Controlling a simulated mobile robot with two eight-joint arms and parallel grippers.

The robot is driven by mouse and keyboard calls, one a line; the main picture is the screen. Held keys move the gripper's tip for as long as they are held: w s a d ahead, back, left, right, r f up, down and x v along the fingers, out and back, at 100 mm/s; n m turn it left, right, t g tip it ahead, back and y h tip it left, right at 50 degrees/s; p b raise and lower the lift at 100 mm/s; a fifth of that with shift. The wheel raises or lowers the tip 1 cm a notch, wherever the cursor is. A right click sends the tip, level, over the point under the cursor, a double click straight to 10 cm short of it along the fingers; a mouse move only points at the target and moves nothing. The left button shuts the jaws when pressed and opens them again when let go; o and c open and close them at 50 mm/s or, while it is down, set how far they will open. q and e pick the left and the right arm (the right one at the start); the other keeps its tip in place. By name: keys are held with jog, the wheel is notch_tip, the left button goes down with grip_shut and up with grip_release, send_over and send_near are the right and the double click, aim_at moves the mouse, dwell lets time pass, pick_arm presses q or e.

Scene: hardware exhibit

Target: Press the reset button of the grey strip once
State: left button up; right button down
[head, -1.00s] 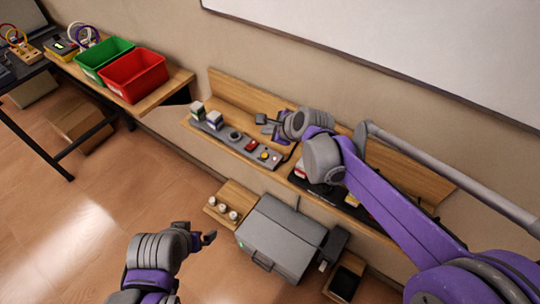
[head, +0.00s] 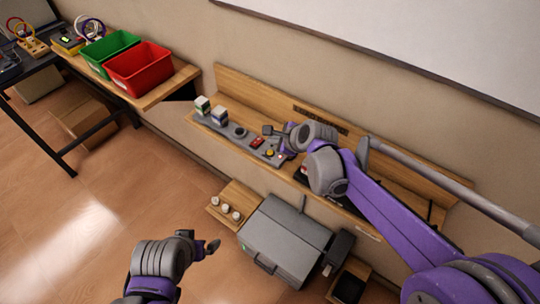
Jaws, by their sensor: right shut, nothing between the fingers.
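The grey strip (head: 228,130) lies along the wooden shelf in the middle of the head view. Its left part carries two block-shaped plugs and a round socket. Its right part carries a red switch (head: 257,142) and a yellow button (head: 269,152), with another small part beside it, partly hidden by my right arm. I cannot tell which is the reset button. My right gripper (head: 269,130) is shut and empty, over the strip's far edge, close to the red switch; contact cannot be told. My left gripper (head: 210,246) is low in front, away from the strip; its jaw opening is unclear.
A grey box (head: 285,240) and a small wooden board with white knobs (head: 226,208) stand below the shelf. A green bin (head: 106,52) and red bin (head: 138,70) stand on a bench at left. The shelf's backboard (head: 250,88) rises behind the strip.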

jog(key=shift+f+b, duration=0.7)
jog(key=shift+f, duration=0.65)
jog(key=shift+f, duration=0.15)
dwell(0.8)
jog(key=shift+f+b, duration=0.25)
jog(key=shift+b, duration=0.05)
jog(key=shift+f+b, duration=0.3)
jog(key=shift+f, duration=0.15)
dwell(0.5)
dwell(0.4)
jog(key=shift+r+p, duration=0.6)
jog(key=shift+r, duration=0.25)
jog(key=shift+r, duration=0.15)
notch_tip(320, 180, up, 5)
jog(key=p, duration=0.3)
jog(key=shift+w, duration=0.1)
